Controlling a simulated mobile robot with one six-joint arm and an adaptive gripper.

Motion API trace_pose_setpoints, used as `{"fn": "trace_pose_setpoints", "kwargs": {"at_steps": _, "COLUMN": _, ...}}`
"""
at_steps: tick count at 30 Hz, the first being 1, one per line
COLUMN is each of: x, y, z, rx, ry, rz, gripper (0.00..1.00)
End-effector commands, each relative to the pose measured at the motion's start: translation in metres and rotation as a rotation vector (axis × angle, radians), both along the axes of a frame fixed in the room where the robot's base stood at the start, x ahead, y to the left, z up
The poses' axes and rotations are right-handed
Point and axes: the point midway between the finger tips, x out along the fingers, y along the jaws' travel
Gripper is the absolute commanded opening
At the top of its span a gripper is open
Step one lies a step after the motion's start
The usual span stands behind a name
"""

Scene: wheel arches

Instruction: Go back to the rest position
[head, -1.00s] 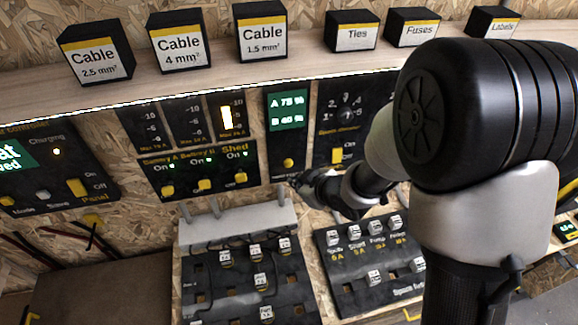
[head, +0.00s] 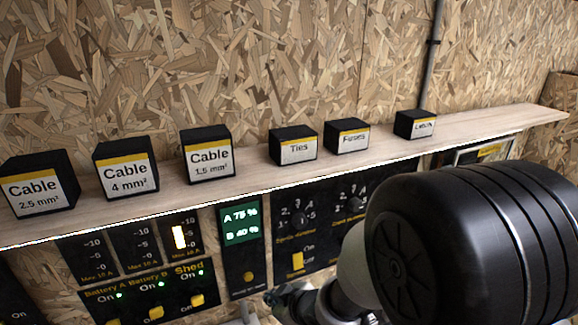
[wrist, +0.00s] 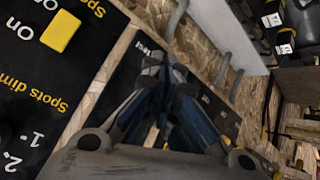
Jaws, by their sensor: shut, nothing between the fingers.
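My gripper (head: 287,297) shows small at the bottom edge of the head view, partly cut off and partly behind my black arm joint. It is in front of the wall panels, just below the battery display (head: 240,225). In the wrist view, my gripper (wrist: 163,65) has its dark blue fingers together with nothing between them. The spots dimmer panel (wrist: 30,95) lies to its left there, with a yellow switch (wrist: 60,31) marked On and Off. I cannot tell whether the fingertips touch anything.
A wooden shelf (head: 290,178) crosses above the panels, holding several labelled boxes, among them Ties (head: 295,147) and Cable 1,5 mm² (head: 208,156). Yellow switches (head: 156,312) line the lower left panel. A grey conduit (head: 430,70) runs up the bare chipboard wall.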

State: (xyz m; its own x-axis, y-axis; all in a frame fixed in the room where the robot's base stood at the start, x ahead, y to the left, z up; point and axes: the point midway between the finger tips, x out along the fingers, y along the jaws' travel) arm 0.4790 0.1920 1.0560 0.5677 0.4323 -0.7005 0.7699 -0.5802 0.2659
Motion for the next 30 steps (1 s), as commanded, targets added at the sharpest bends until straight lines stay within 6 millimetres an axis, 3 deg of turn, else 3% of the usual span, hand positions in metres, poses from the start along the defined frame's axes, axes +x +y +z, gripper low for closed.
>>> {"fn": "trace_pose_setpoints", "kwargs": {"at_steps": 3, "x": 0.005, "y": -0.048, "z": 0.042, "rx": -0.050, "ry": -0.003, "rz": -0.161, "gripper": 0.00}}
{"fn": "trace_pose_setpoints", "kwargs": {"at_steps": 7, "x": -0.014, "y": -0.108, "z": 0.085, "rx": -0.090, "ry": 0.037, "rz": -0.374, "gripper": 0.00}}
{"fn": "trace_pose_setpoints", "kwargs": {"at_steps": 11, "x": -0.054, "y": -0.155, "z": 0.120, "rx": -0.088, "ry": 0.108, "rz": -0.575, "gripper": 0.00}}
{"fn": "trace_pose_setpoints", "kwargs": {"at_steps": 15, "x": -0.113, "y": -0.188, "z": 0.147, "rx": -0.047, "ry": 0.208, "rz": -0.756, "gripper": 0.00}}
{"fn": "trace_pose_setpoints", "kwargs": {"at_steps": 22, "x": -0.204, "y": -0.197, "z": 0.164, "rx": 0.048, "ry": 0.375, "rz": -0.923, "gripper": 0.00}}
{"fn": "trace_pose_setpoints", "kwargs": {"at_steps": 25, "x": -0.226, "y": -0.195, "z": 0.166, "rx": 0.074, "ry": 0.418, "rz": -0.948, "gripper": 0.00}}
{"fn": "trace_pose_setpoints", "kwargs": {"at_steps": 30, "x": -0.239, "y": -0.192, "z": 0.166, "rx": 0.086, "ry": 0.448, "rz": -0.961, "gripper": 0.00}}
